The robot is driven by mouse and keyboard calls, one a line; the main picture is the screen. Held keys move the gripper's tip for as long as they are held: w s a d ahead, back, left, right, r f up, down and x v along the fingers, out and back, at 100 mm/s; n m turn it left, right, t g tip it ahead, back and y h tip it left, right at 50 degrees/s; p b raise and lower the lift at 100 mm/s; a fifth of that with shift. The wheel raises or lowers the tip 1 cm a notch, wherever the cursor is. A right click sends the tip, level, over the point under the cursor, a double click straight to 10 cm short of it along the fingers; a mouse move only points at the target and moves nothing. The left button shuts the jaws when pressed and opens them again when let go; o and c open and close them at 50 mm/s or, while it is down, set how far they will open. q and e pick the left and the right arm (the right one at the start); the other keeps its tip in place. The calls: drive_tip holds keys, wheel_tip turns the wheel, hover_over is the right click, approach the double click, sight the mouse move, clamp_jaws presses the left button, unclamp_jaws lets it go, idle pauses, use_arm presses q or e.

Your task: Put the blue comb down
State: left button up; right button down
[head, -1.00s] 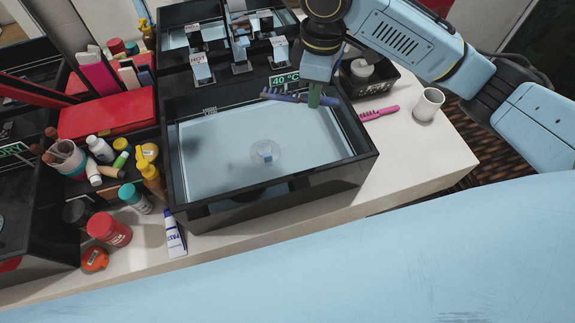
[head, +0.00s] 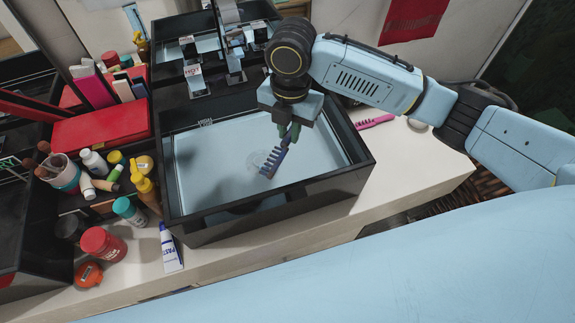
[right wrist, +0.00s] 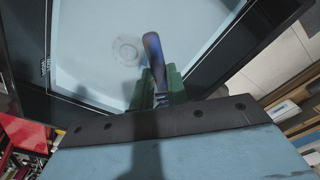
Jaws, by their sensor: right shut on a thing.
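The blue comb (head: 276,158) hangs from my right gripper (head: 289,128) above the basin of the black-sided sink (head: 225,150), its teeth to the left and its lower end tilted down to the left. My right gripper is shut on the comb. In the right wrist view, the comb (right wrist: 153,60) sticks out from between the green fingertips (right wrist: 158,88), with the pale basin and round drain (right wrist: 127,50) behind it. A gap between comb and basin floor is hard to judge. My left gripper is not in view.
A pink comb (head: 374,122) lies on the white counter right of the sink. Bottles and jars crowd the left side, including a red-lidded jar (head: 103,244). A paste tube (head: 170,248) lies at the sink's front-left. Counter right of the sink has free room.

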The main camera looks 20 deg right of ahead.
sight(289, 170)
wheel_tip(289, 170, down, 13)
drive_tip(key=shift+r+b, duration=0.2)
drive_tip(key=shift+b, duration=0.6)
drive_tip(key=shift+f, duration=0.15)
drive_tip(key=c, duration=1.4)
unclamp_jaws()
wheel_tip(289, 170, up, 12)
drive_tip(key=shift+w+d+r+p, duration=0.15)
drive_tip(key=shift+r+p, duration=0.05)
drive_tip(key=shift+p, duration=0.7)
drive_tip(key=shift+f, duration=0.1)
